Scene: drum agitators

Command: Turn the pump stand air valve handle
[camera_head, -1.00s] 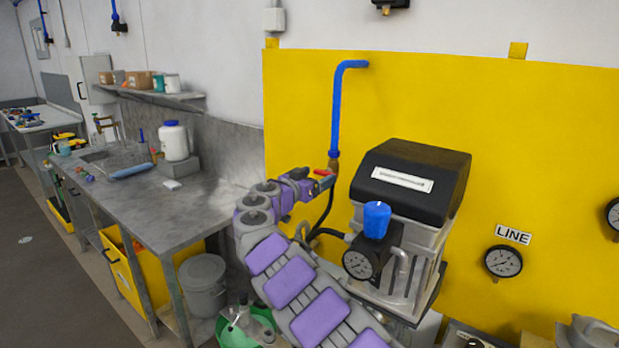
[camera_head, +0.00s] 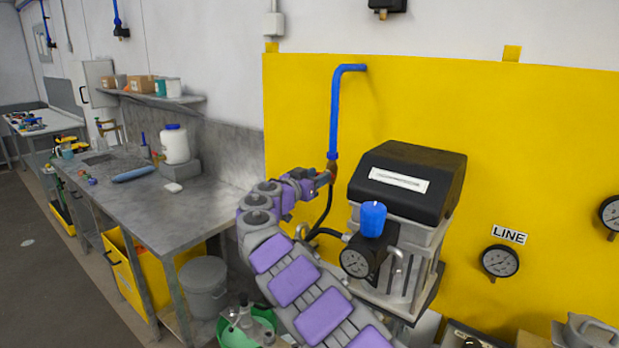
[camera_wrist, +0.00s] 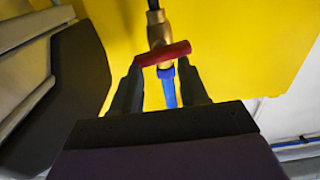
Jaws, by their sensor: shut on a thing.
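The air valve is a brass body (camera_wrist: 158,28) with a red handle (camera_wrist: 162,54), at the lower end of a blue pipe (camera_wrist: 169,88). In the wrist view the handle lies crosswise, slightly tilted, between my two dark fingers. My gripper (camera_wrist: 160,66) is shut on the handle. In the head view my gripper (camera_head: 325,180) is at the valve (camera_head: 331,167), just below the blue pipe (camera_head: 335,115). Only a small bit of red shows there; the fingers hide most of the handle.
A pump unit with a black top (camera_head: 410,168), a blue knob (camera_head: 373,218) and a gauge (camera_head: 355,263) stands right beside my gripper. The yellow panel (camera_head: 500,140) is behind. A steel bench (camera_head: 150,215) stands at left. A black hose (camera_head: 325,215) hangs below the valve.

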